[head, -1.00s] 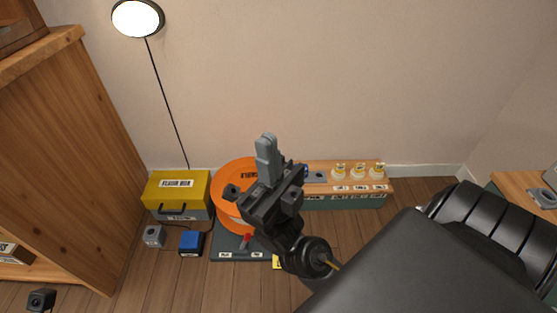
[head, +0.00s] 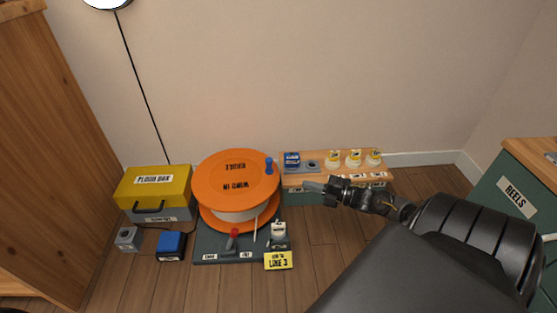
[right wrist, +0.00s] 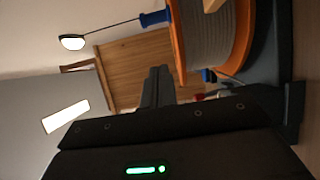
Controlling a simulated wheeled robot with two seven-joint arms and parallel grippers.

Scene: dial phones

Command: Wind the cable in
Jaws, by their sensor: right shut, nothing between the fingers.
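The orange cable reel (head: 222,170) stands on a dark base plate (head: 210,248) by the wall. A blue crank knob (head: 269,166) stands up on its top disc. Pale cable (head: 238,215) is wound between the discs. A red-tipped lever (head: 234,238) and a white plug-like piece (head: 278,232) sit at the front of the base. My right gripper (head: 310,186) is shut and empty, to the right of the reel and apart from the knob. The right wrist view shows the gripper (right wrist: 158,75), the knob (right wrist: 155,18) and the wound cable (right wrist: 212,35). My left gripper is not in view.
A low wooden-topped bench (head: 310,178) with several small pieces stands right of the reel, close to my right gripper. A yellow box (head: 155,190), a blue block (head: 171,245) and a grey block (head: 128,238) are at left. A green cabinet (head: 515,195) stands far right.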

